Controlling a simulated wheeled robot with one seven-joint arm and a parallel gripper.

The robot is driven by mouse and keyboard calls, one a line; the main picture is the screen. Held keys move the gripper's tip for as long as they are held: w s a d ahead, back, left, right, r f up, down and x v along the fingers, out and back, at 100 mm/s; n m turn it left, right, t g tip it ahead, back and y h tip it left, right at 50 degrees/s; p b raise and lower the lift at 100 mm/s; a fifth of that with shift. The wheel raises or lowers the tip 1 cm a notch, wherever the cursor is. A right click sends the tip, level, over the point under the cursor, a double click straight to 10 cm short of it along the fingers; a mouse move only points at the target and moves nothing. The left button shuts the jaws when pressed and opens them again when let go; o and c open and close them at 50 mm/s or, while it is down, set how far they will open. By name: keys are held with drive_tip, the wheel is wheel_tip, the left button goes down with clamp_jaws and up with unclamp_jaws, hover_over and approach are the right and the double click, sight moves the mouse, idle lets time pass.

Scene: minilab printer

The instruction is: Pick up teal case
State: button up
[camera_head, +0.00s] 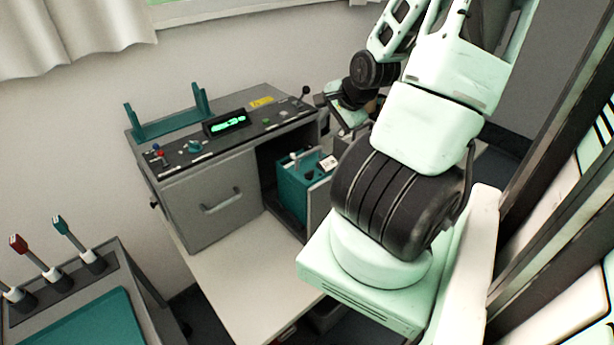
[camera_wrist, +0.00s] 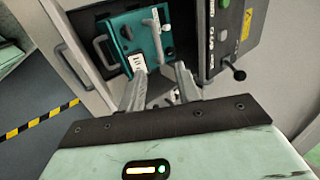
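The teal case (camera_head: 297,188) sits in the dark open bay of the grey machine. Its top shows a light handle and a white label. In the wrist view the teal case (camera_wrist: 148,42) lies just beyond my gripper's fingers, with its white label and small dark knobs facing me. My gripper (camera_wrist: 160,82) is open, its two grey fingers apart with nothing held between them. The fingers appear short of the case. In the head view my arm hides part of the gripper and the right side of the bay.
The grey machine (camera_head: 212,203) has a control panel with a green display (camera_head: 227,123) and a lever (camera_head: 304,92). A grey panel with a handle (camera_wrist: 72,66) stands beside the bay. Bare pale surface (camera_head: 240,275) lies in front. A side bench (camera_head: 60,285) holds several connectors.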

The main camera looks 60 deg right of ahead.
drive_tip(key=b, duration=0.5)
hover_over(308, 152)
drive_tip(key=s+a, duration=0.1)
drive_tip(key=s, duration=0.2)
wheel_tip(308, 152, down, 9)
drive_tip(key=shift+w+a+f, duration=0.1)
drive_tip(key=shift+w, duration=0.05)
drive_tip(key=shift+s+d+p+x, duration=0.1)
drive_tip(key=shift+p+x, duration=0.05)
drive_tip(key=shift+x, duration=0.9)
drive_tip(key=shift+s+d+p+x, duration=0.1)
drive_tip(key=shift+p+x, duration=0.05)
drive_tip(key=shift+x, duration=0.95)
drive_tip(key=shift+s+d+p+x, duration=0.1)
drive_tip(key=shift+s+p+x, duration=0.05)
drive_tip(key=shift+x, duration=0.9)
drive_tip(key=shift+a+f, duration=0.1)
drive_tip(key=shift+f, duration=0.05)
clamp_jaws()
